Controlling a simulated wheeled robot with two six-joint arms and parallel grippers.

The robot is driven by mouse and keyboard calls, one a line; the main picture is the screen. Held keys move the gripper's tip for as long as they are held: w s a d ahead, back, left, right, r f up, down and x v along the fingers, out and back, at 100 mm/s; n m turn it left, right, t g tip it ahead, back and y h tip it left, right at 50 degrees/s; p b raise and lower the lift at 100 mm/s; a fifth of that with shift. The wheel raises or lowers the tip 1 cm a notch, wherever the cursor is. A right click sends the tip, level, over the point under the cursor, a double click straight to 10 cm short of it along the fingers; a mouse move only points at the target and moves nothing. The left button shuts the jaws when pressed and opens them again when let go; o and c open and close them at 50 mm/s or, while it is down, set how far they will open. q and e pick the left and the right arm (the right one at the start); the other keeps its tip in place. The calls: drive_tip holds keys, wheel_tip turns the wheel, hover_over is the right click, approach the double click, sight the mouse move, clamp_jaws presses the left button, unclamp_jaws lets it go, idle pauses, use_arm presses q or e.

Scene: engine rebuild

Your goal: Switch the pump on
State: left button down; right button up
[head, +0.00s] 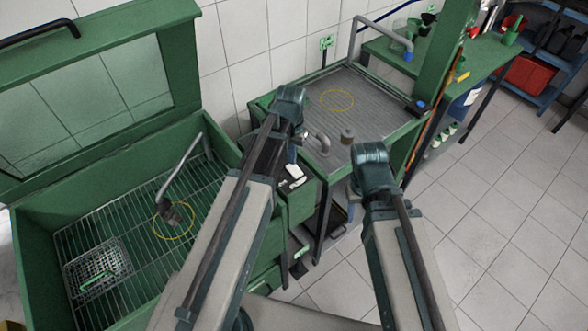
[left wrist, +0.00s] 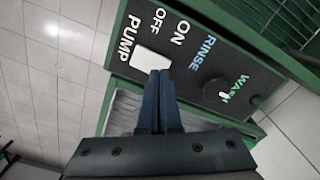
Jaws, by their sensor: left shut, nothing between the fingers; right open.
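The pump switch (left wrist: 150,61) is a white rocker on a dark control panel (left wrist: 196,75), beside the words PUMP, OFF and ON in the left wrist view. My left gripper (left wrist: 160,76) is shut and empty. Its blue fingertips lie over the lower right edge of the switch, at its ON side. I cannot tell whether they touch it. In the head view my left arm hides most of the panel, with white marks (head: 293,172) showing beside the wrist. My right arm's wrist shows right of centre in the head view, but its fingers are hidden.
A dark knob (left wrist: 219,94) sits on the panel by RINSE and WASH. A green wash cabinet (head: 150,122) with a raised lid and wire basket (head: 97,268) stands left. A ribbed tray (head: 360,85) with a bent pipe lies behind. Tiled floor is clear at right.

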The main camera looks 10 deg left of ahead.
sight(292, 167)
use_arm(q)
drive_tip(key=shift+f+b, duration=0.95)
idle(0.6)
drive_tip(key=shift+r, duration=0.1)
wheel_tip(292, 167, up, 7)
drive_tip(key=p, duration=0.7)
drive_tip(key=shift+d, duration=0.1)
drive_tip(key=s+d+f+m+y+b, duration=0.1)
drive_tip(key=s+d+f+b, duration=0.3)
drive_tip(key=s+d, duration=0.6)
drive_tip(key=s+m, duration=0.1)
drive_tip(key=s, duration=0.3)
drive_tip(key=shift+s+d, duration=0.15)
